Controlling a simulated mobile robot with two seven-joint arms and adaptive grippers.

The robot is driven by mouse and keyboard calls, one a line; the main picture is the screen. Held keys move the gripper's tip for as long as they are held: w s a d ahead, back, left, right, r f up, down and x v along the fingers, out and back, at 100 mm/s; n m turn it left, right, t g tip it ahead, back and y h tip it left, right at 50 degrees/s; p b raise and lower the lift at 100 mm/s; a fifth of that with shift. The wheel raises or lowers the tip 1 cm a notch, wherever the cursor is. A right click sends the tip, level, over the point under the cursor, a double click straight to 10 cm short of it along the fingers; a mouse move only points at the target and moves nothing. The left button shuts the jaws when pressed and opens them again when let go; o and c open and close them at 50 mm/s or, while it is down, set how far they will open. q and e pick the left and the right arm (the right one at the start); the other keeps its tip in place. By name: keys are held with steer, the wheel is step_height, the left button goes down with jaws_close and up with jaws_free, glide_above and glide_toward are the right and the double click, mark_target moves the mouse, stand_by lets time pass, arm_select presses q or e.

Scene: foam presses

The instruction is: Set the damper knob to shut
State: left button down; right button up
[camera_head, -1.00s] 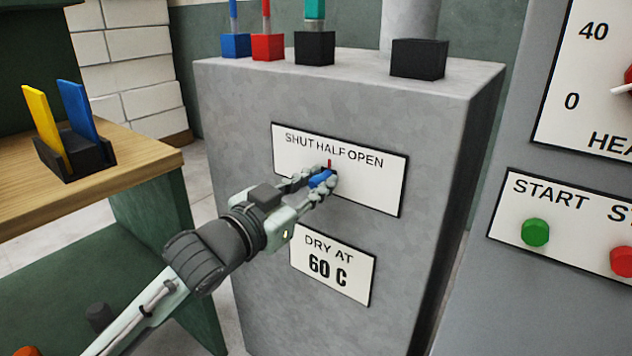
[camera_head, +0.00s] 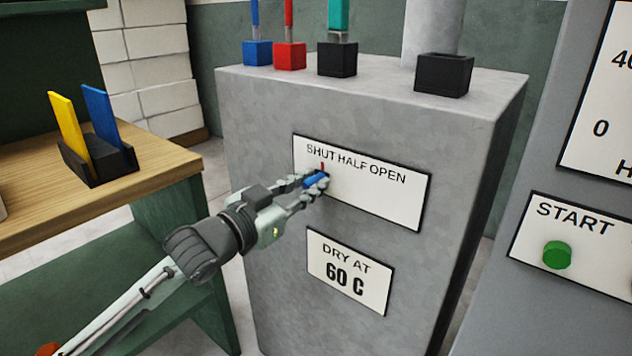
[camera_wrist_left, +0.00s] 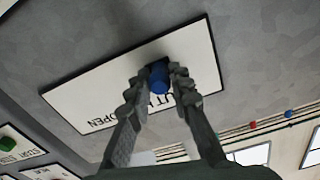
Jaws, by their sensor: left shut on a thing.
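The damper knob (camera_head: 314,181) is blue with a red pointer. It sits on a white plate (camera_head: 390,205) lettered SHUT, HALF, OPEN, on the front of a grey cabinet. The pointer stands below the word SHUT, toward its right part. My left gripper (camera_head: 317,183) is shut on the knob, with its fingers partly hiding it. In the left wrist view, the blue knob (camera_wrist_left: 159,79) shows between the two fingertips (camera_wrist_left: 160,75). My right gripper is out of view.
The grey cabinet (camera_head: 270,130) carries blue, red and black blocks on top. A DRY AT 60 C sign (camera_head: 348,272) hangs below the plate. A green START button (camera_head: 557,255) is at right.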

arm_select(q)
steer(key=c, duration=1.4)
jaws_free()
steer(key=shift+w+a, duration=0.15)
steer(key=shift+a, duration=0.15)
steer(key=shift+o, duration=0.2)
steer(key=shift+d, duration=0.1)
steer(key=v, duration=1.2)
steer(key=a+f+n+g+y, duration=0.25)
steer(key=a+f+y, duration=0.2)
steer(key=f, duration=0.85)
steer(key=a+f+n+g+y, duration=0.1)
steer(key=a+f+n+y, duration=0.4)
steer(key=f, duration=0.7)
steer(key=s+a+f+g+y, duration=0.1)
steer(key=s+a+f+g, duration=0.2)
steer(key=s+f, duration=0.7)
steer(key=s+a+f+g+y, duration=0.1)
steer(key=s+a+f+g, duration=0.2)
steer(key=s+f, duration=0.8)
step_height(320, 180, down, 3)
steer(key=shift+s+f+g, duration=0.25)
steer(key=shift+s+g, duration=0.1)
steer(key=shift+g, duration=0.7)
